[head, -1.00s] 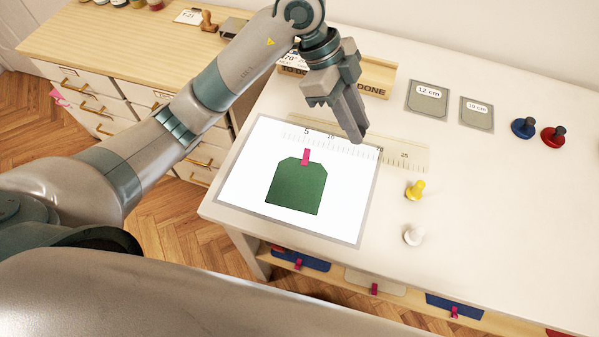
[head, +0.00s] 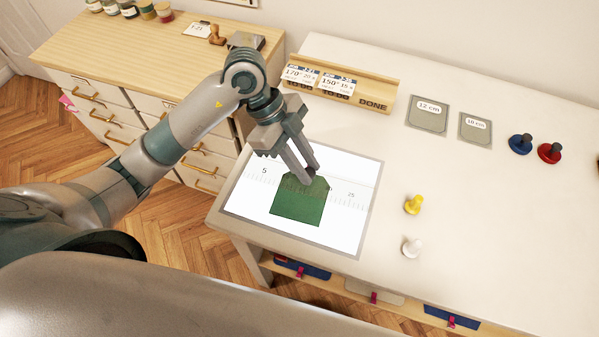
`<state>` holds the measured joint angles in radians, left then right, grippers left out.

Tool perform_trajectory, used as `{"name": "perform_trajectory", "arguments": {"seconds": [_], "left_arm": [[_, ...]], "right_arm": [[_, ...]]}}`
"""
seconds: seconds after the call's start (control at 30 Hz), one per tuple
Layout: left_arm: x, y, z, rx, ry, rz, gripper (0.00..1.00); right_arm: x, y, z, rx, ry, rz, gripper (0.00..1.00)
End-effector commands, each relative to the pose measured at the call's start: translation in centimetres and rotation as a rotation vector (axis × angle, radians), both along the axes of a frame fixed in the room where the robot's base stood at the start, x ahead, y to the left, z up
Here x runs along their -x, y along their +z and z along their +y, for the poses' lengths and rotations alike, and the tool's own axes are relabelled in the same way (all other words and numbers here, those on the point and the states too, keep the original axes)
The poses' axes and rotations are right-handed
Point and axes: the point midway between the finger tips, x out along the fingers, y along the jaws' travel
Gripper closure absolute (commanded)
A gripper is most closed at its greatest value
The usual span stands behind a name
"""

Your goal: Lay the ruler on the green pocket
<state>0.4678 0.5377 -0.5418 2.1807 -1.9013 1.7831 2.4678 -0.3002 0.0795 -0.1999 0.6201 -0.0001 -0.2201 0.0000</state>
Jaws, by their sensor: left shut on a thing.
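The green pocket (head: 297,209) lies on a bright white panel with a grey frame (head: 372,210) near the table's front left corner. The ruler (head: 349,196) is clear, so mostly its numbers and tick marks show. It stretches over the panel, with 5 left of the pocket and 25 right of it, crossing the pocket's upper part. My left gripper (head: 310,176) is shut on the ruler near its middle, above the pocket's top edge. The fingers hide the pocket's top and its pink clip. I cannot tell whether the ruler touches the pocket. My right gripper is not in view.
A wooden card holder (head: 345,96) stands behind the panel. Two grey tags (head: 428,115) and blue (head: 520,144) and red (head: 550,153) knobs lie at the back right. Yellow (head: 413,204) and white (head: 411,247) pegs stand right of the panel. The table's right front is clear.

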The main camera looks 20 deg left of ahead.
Motion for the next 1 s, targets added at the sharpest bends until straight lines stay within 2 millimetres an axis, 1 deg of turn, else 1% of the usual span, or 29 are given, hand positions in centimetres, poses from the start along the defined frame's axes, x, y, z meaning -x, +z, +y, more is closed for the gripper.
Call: {"name": "perform_trajectory", "arguments": {"seconds": [0.03, 0.17, 0.57, 0.67, 0.83, 0.9, 1.0], "left_arm": [[0.3, -0.2, 0.5, -0.001, 0.002, 0.002, 1.00], [0.7, -0.7, 1.1, -0.001, 0.000, 0.000, 1.00], [0.7, -1.0, 1.1, 0.000, 0.001, 0.000, 1.00], [0.8, -1.8, 1.1, 0.000, 0.001, 0.004, 1.00], [0.7, -3.9, 1.1, -0.001, 0.002, 0.003, 1.00], [0.7, -4.5, 1.1, 0.001, 0.001, 0.002, 1.00], [0.7, -4.8, 1.1, 0.000, 0.000, 0.000, 1.00]], "right_arm": [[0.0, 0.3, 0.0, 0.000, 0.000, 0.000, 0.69], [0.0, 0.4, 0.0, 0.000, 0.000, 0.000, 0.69], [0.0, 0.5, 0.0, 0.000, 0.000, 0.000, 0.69], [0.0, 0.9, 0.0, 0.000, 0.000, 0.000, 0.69], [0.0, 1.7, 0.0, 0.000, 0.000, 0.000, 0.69], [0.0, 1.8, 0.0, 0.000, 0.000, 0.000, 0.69], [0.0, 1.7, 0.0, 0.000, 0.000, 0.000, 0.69]]}}
